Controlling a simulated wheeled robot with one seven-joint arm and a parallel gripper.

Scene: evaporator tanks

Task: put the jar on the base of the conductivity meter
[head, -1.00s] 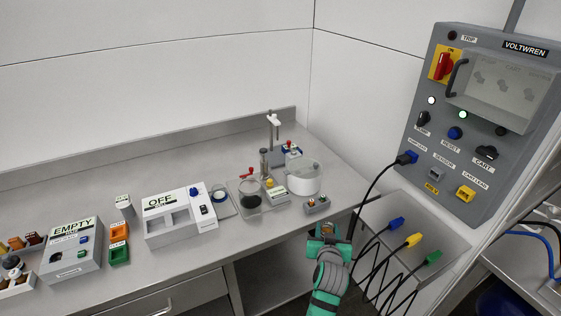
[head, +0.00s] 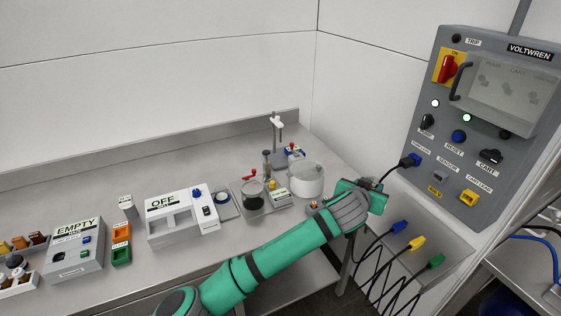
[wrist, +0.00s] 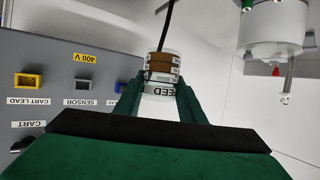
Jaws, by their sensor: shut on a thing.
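My gripper (head: 370,192) is off the bench's right end, in front of the wall panel. In the wrist view, my gripper (wrist: 160,88) is shut on a small jar (wrist: 162,67) with brown bands and a pale label reading "EED". The jar is hidden in the head view.
A white round tank (head: 307,182) and a clear vessel with dark contents (head: 252,198) stand near the stand. A small holder (head: 314,206) is at the bench front, partly behind my arm. The Voltwren panel (head: 480,130) and hanging cable plugs (head: 400,226) are close on the right.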

